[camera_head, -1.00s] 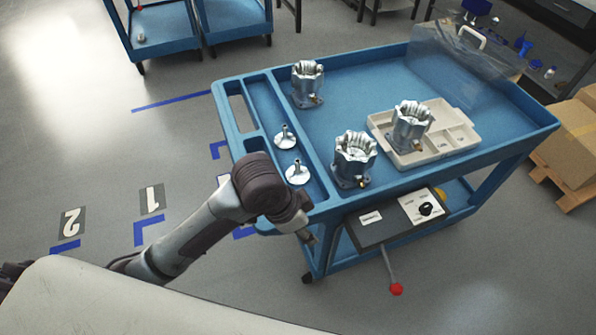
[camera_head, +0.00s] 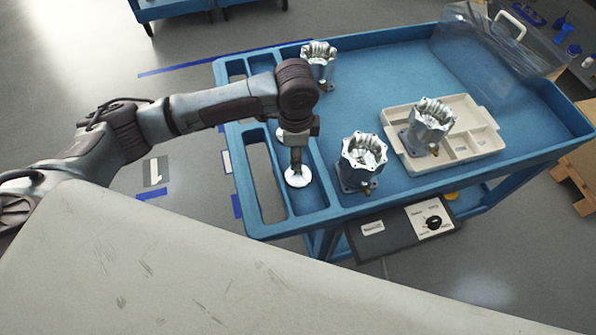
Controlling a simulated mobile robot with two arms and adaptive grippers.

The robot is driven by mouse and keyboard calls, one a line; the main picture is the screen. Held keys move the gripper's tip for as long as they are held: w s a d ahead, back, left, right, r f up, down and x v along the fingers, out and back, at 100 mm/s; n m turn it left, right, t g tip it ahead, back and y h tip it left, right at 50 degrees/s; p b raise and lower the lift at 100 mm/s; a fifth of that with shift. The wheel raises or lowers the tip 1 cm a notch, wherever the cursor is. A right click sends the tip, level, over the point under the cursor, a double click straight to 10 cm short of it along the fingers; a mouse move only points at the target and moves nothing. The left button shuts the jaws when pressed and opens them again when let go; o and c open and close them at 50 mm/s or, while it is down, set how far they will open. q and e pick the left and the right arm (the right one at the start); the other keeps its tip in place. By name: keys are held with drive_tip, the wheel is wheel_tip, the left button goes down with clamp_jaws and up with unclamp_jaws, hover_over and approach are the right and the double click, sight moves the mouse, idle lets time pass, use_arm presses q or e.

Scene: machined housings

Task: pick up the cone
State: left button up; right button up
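Two small silvery cones, each a round flared base with a thin stem, stand in the narrow left compartment of the blue cart. The near cone (camera_head: 297,178) is right below my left gripper (camera_head: 296,162), which points down over its stem. The fingers cover the stem, so I cannot tell whether they are closed on it. The far cone (camera_head: 279,135) is mostly hidden behind my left wrist; only a bit of its edge shows. My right gripper is not in view.
The blue cart (camera_head: 400,192) also carries housings: a near one (camera_head: 361,165), a far one (camera_head: 319,62) partly behind my arm, and one (camera_head: 430,125) in a beige divided tray (camera_head: 418,164). A clear bin (camera_head: 490,45) stands at the back right. The cart's back middle is clear.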

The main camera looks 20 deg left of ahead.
sight(297, 179)
use_arm(q)
drive_tip(key=shift+w+f, duration=0.2)
drive_tip(key=shift+f, duration=0.35)
drive_tip(key=shift+w+f, duration=0.2)
drive_tip(key=shift+f, duration=0.3)
wheel_tip(297, 179, down, 2)
drive_tip(key=shift+f+p, duration=0.25)
drive_tip(key=shift+p, duration=0.4)
drive_tip(key=shift+w+d+f, duration=0.1)
drive_tip(key=shift+f, duration=1.3)
drive_tip(key=c, duration=0.7)
clamp_jaws()
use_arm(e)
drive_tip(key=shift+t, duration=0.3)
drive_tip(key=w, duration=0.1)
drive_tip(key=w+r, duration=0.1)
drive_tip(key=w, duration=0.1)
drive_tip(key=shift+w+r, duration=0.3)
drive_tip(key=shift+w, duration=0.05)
